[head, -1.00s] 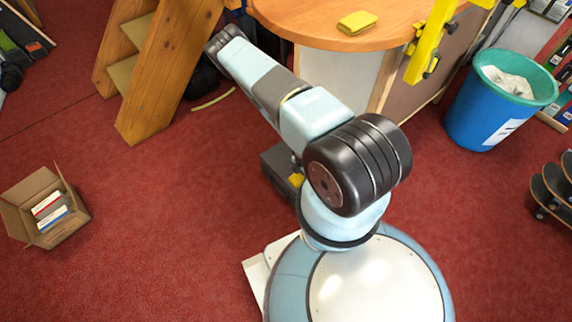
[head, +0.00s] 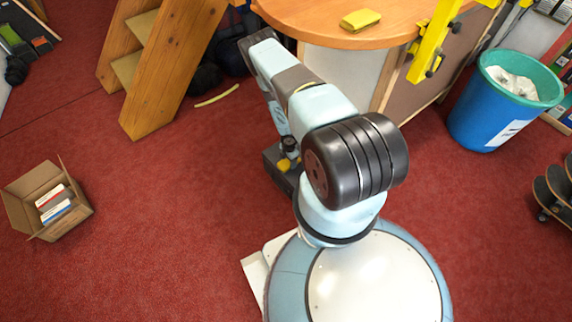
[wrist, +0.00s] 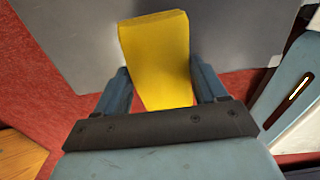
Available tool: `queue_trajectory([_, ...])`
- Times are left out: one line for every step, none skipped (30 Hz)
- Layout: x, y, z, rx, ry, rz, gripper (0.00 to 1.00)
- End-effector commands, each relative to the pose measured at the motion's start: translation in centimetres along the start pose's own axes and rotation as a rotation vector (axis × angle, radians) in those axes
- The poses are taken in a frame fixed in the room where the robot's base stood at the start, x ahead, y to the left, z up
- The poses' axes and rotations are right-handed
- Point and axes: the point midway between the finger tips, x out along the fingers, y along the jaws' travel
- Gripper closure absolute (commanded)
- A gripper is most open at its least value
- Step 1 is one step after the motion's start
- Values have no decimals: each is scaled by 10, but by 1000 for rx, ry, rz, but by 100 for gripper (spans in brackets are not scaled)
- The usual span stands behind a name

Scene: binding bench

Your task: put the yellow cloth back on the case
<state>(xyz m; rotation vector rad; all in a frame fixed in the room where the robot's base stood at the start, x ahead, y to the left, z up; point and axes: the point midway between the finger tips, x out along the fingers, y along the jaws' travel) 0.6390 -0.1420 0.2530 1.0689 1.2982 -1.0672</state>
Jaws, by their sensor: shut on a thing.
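The yellow cloth (wrist: 155,45) is a folded pad. My gripper (wrist: 162,78) is shut on it, with one finger at each side and the cloth extending beyond the fingertips. The grey case (wrist: 80,35) lies behind the cloth in the wrist view. In the head view the dark case (head: 289,183) stands on the floor below my arm, partly hidden by it. A small part of the cloth (head: 284,165) shows over the case there. I cannot tell whether cloth and case touch.
Another yellow folded item (head: 360,20) lies on the round wooden table (head: 310,25). A blue bin (head: 485,115) stands at the right, wooden steps (head: 165,75) at the upper left, and a cardboard box (head: 25,215) at the left. Red carpet is clear between box and case.

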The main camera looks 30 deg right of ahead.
Motion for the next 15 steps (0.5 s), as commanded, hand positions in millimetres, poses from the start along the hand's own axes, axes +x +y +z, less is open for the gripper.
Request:
queue_trajectory([3,2,1,1,1,1,62])
queue_trajectory([5,4,2,3,1,2,62])
queue_trajectory([9,8,3,3,0,4,62])
queue_trajectory([14,8,2,2,0,2,62])
queue_trajectory([19,7,2,1,0,1,62])
queue_trajectory([24,6,2,1,0,0,62])
queue_trajectory([28,7,2,2,0,1,62])
queue_trajectory([31,7,2,2,0,1,62])
queue_trajectory([34,7,2,2,0,0,62])
queue_trajectory([36,7,2,1,0,1,62])
queue_trajectory([38,8,2,1,0,2,62])
queue_trajectory([38,8,2,0,0,2,62])
queue_trajectory([39,8,2,0,-1,2,62])
queue_trajectory([39,8,2,0,-1,2,62])
queue_trajectory([39,8,2,0,-1,2,62])
